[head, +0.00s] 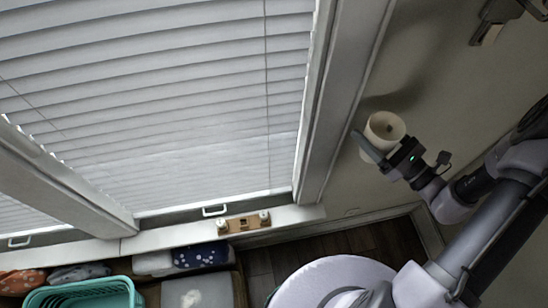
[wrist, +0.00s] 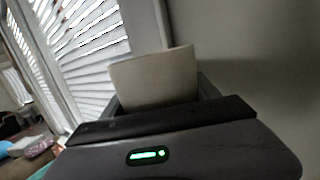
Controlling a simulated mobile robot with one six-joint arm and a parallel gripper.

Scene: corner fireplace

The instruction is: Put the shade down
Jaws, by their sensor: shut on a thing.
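The shade (head: 384,128) is a small cream, roughly cylindrical piece with an open end, held in the air in front of the wall right of the window. My gripper (head: 376,147) is shut on it, with one finger showing along its lower left side. In the wrist view the shade (wrist: 152,78) stands up between the dark fingers as a plain pale panel. Its far side is hidden there.
A window with closed white blinds (head: 200,100) fills the left. On its sill lies a small wooden piece with two white knobs (head: 243,222). Below are a teal basket (head: 88,290) and folded cloths (head: 200,255). A dark metal fixture (head: 493,18) is on the wall at top right.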

